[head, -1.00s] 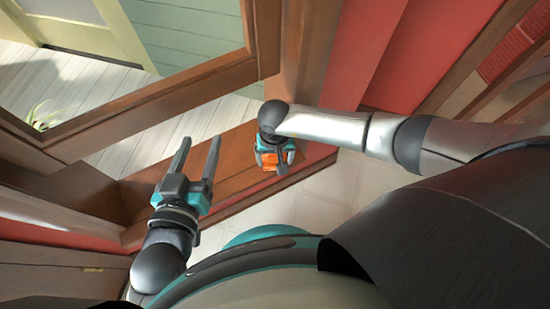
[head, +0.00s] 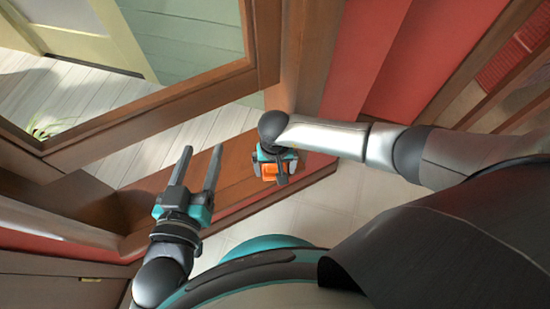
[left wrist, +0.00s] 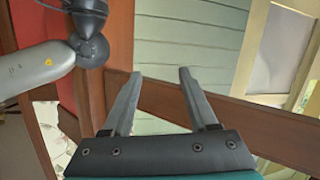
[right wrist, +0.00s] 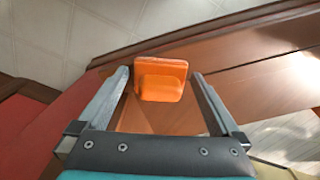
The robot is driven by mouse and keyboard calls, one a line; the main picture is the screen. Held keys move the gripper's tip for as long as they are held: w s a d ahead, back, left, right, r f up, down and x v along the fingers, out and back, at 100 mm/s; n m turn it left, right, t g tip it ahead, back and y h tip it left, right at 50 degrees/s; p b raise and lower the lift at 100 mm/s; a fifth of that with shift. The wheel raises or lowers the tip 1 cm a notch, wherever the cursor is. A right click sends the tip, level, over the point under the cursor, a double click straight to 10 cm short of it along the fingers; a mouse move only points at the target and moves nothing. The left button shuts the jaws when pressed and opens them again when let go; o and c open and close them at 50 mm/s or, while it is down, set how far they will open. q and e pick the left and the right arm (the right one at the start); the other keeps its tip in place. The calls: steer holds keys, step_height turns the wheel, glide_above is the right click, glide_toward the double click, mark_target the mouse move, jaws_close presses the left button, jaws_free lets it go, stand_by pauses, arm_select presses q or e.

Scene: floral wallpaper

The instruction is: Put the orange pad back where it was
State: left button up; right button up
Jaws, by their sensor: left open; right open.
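The orange pad (right wrist: 162,80) lies on the brown wooden sill (right wrist: 235,85) in the right wrist view, near the sill's edge above the tiled floor. It also shows in the head view (head: 269,171), partly hidden by my right gripper. My right gripper (right wrist: 161,75) is open, with its fingers on either side of the pad and small gaps between. The head view shows my right gripper (head: 275,170) over the sill (head: 232,165). My left gripper (head: 202,155) is open and empty, left of the pad; its spread fingers show in the left wrist view (left wrist: 160,75).
A wooden window frame (head: 160,93) rises beyond the sill, with pale planks and a plant (head: 45,127) outside. Red wall (head: 370,60) is at the right. Light tiled floor (head: 350,185) lies below the sill.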

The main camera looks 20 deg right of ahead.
mark_target(275, 167)
steer(key=shift+r+p, duration=0.75)
steer(key=shift+r, duration=0.4)
step_height(275, 167, up, 2)
steer(key=shift+r+p, duration=0.1)
steer(key=shift+p, duration=0.5)
step_height(275, 167, up, 2)
steer(key=shift+p, duration=0.6)
step_height(275, 167, up, 4)
steer(key=shift+r+p, duration=0.15)
steer(key=shift+p, duration=1.05)
arm_select(q)
steer(key=s+a+f+g+y, duration=0.2)
steer(key=a+g, duration=0.3)
steer(key=s+a+f+g+y, duration=0.2)
steer(key=s+a+g+y, duration=0.1)
steer(key=a+g, duration=0.1)
steer(key=shift+s+a+f+g+p, duration=0.25)
steer(key=shift+a+g+p, duration=0.15)
steer(key=shift+a, duration=0.2)
arm_select(e)
steer(key=shift+r, duration=0.7)
steer(key=shift+s, duration=0.1)
